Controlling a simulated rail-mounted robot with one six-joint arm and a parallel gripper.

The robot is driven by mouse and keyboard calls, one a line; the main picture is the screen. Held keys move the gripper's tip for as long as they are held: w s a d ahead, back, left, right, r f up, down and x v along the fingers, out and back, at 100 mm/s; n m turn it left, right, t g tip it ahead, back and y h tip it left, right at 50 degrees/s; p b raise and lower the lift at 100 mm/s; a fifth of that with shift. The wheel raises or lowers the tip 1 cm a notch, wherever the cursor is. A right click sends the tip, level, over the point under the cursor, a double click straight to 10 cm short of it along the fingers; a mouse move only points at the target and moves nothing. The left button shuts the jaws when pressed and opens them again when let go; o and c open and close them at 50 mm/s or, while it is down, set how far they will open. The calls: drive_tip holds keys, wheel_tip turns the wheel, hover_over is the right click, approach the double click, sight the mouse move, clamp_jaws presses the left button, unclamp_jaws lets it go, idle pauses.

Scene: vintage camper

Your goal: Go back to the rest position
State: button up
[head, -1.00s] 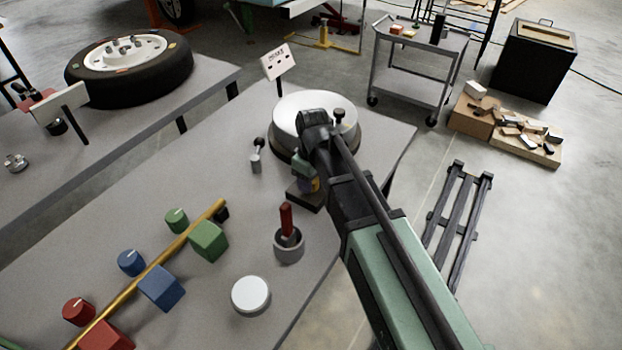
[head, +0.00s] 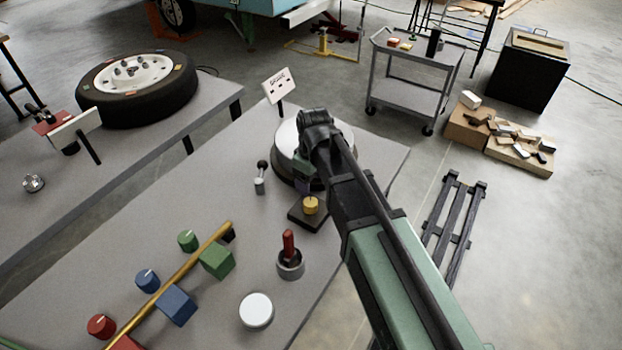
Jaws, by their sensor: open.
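My arm reaches in from the lower right, and its dark wrist is over the round silver turntable (head: 287,138) at the far end of the near bench. My gripper (head: 303,184) hangs below the wrist, beside the dark block with a yellow knob (head: 311,205). It is open, and no object shows in it. The wrist hides most of the gripper and part of the turntable, so the fingertips are unclear. I cannot tell the gap between the gripper and the block.
A red-handled lever (head: 289,247) in a grey cup, a white disc (head: 256,310), a small black-knobbed lever (head: 260,178) and a sign (head: 278,86) stand on the bench (head: 215,290). Coloured cubes and knobs flank a brass rail (head: 180,272). A tire (head: 112,104) lies on the left bench.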

drive_tip(key=shift+r, duration=0.65)
drive_tip(key=s+d+m, duration=1)
drive_tip(key=s+d, duration=0.1)
drive_tip(key=d, duration=0.5)
drive_tip(key=shift+s+m, duration=0.3)
drive_tip(key=shift+s, duration=0.05)
drive_tip(key=shift+c, duration=0.5)
